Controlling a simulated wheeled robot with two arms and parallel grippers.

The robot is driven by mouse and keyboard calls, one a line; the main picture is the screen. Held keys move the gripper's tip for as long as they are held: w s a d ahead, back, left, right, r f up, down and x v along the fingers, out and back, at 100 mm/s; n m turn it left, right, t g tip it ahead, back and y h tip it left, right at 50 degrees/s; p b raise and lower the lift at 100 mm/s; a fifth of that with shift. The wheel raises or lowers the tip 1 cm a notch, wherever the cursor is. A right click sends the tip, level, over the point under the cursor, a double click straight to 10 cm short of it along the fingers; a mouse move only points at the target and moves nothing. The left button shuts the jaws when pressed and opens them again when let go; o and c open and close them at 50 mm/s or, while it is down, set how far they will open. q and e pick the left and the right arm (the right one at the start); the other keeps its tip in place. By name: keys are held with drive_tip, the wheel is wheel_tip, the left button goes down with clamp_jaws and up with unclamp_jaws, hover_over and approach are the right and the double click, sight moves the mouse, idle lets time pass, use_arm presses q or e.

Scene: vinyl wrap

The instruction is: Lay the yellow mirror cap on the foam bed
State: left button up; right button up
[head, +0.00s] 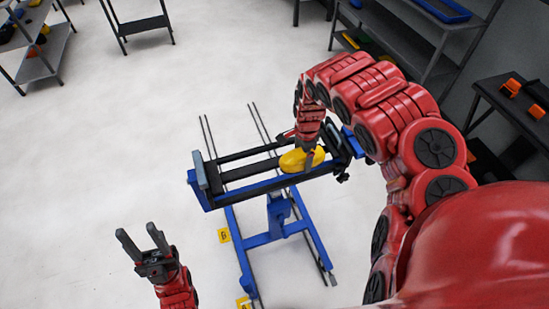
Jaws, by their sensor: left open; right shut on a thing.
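The yellow mirror cap (293,162) is a smooth rounded shell at the right part of the blue stand. My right gripper (309,149) comes down on it from above and is shut on it; the arm partly hides the fingers. The foam bed appears to be the dark padded bars (240,170) across the top of the blue stand (250,190). The cap overlaps these bars in the picture; I cannot tell whether it touches them or hangs just above. My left gripper (138,238) is open and empty, over bare floor left of the stand.
Shelves (430,50) stand at the upper right and a dark table (510,110) at the right.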

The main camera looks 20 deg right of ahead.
sight(275, 161)
drive_tip(key=w+a+b, duration=0.2)
drive_tip(key=w+a+f+b, duration=0.1)
drive_tip(key=w+a+b, duration=0.1)
drive_tip(key=a, duration=0.1)
drive_tip(key=shift+w+a, duration=0.2)
drive_tip(key=shift+w, duration=0.2)
drive_tip(key=shift+w+a+f+b, duration=0.1)
drive_tip(key=shift+w+a+b, duration=0.35)
drive_tip(key=shift+w+a, duration=0.5)
drive_tip(key=shift+w, duration=0.1)
drive_tip(key=shift+s+f+p, duration=0.2)
drive_tip(key=shift+f+p, duration=0.55)
drive_tip(key=shift+p, duration=0.2)
drive_tip(key=shift+f, duration=0.45)
drive_tip(key=shift+w+f+p, duration=0.1)
drive_tip(key=shift+f+p, duration=0.2)
drive_tip(key=shift+f, duration=0.15)
